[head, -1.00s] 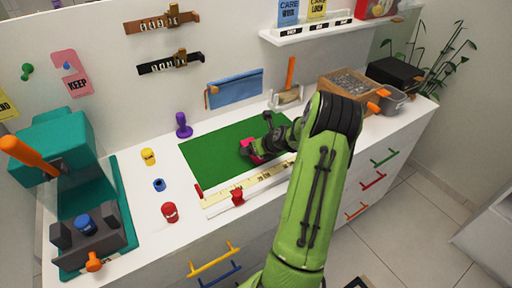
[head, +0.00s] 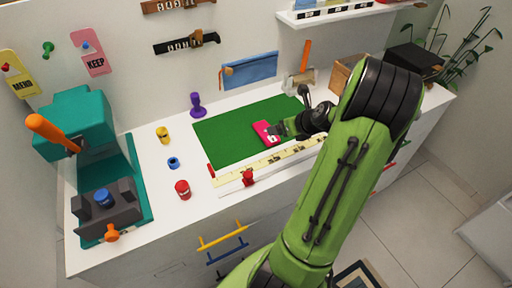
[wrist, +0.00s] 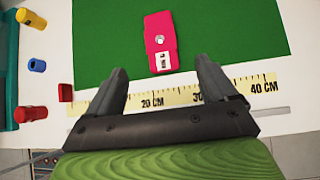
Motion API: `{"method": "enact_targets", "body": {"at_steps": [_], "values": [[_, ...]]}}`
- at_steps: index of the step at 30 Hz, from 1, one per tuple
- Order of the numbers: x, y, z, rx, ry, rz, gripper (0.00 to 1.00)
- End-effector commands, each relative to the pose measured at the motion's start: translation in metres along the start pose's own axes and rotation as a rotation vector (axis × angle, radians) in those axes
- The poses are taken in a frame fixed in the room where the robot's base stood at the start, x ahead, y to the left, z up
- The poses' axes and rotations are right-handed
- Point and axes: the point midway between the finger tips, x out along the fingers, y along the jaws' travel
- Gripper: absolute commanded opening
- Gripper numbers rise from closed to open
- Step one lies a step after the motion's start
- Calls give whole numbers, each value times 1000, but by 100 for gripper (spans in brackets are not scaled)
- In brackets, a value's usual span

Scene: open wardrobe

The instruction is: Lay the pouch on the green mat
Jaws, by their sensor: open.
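A blue pouch (head: 250,70) with an orange-brown pull at its left end is upright against the back wall, behind the green mat (head: 225,145). I cannot tell whether it hangs or leans. The mat lies flat on the white top and also fills the upper wrist view (wrist: 105,40). In the wrist view the pink item (wrist: 160,35) lies on the mat just beyond the fingertips (wrist: 161,68). The pouch is outside the wrist view.
A yellow ruler strip (head: 272,158) with a red slider lies along the mat's front edge. A purple stamp-like piece (head: 196,105), several small coloured cylinders and a teal press (head: 85,125) stand to the left. A holder with an orange handle (head: 304,60) stands back right.

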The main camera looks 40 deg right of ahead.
Motion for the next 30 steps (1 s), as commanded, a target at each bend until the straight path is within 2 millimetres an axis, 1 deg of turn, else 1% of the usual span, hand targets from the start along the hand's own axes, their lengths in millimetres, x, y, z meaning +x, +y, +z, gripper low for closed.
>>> {"method": "enact_targets", "body": {"at_steps": [2, 4, 5, 6, 8, 9, 11, 12, 14, 15, 16, 17, 18, 19, 21, 22, 23, 24, 27, 30], "values": [[0, 12, 5, -77, 14, 11, 85], [-5, 43, 15, -287, 53, 38, 85], [-9, 62, 20, -419, 75, 56, 85], [-16, 90, 25, -620, 105, 83, 85], [-32, 133, 29, -944, 144, 129, 85], [-45, 158, 29, -1154, 163, 160, 85], [-66, 194, 25, -1462, 178, 209, 85], [-82, 215, 21, -1662, 180, 241, 85], [-106, 243, 11, -1956, 172, 289, 85], [-124, 259, 3, -2147, 158, 321, 85], [-137, 270, -4, -2288, 142, 344, 85], [-150, 279, -11, -2428, 121, 367, 85], [-167, 289, -22, -2606, 88, 397, 85], [-179, 295, -31, -2734, 58, 418, 85], [-203, 302, -50, -2994, -20, 458, 85], [-210, 304, -57, -3088, -56, 474, 85], [-217, 304, -63, 3042, 83, -467, 85], [-224, 305, -70, 2953, 116, -453, 85], [-232, 304, -80, 2828, 157, -435, 85], [-233, 304, -82, 2802, 163, -434, 85]]}}
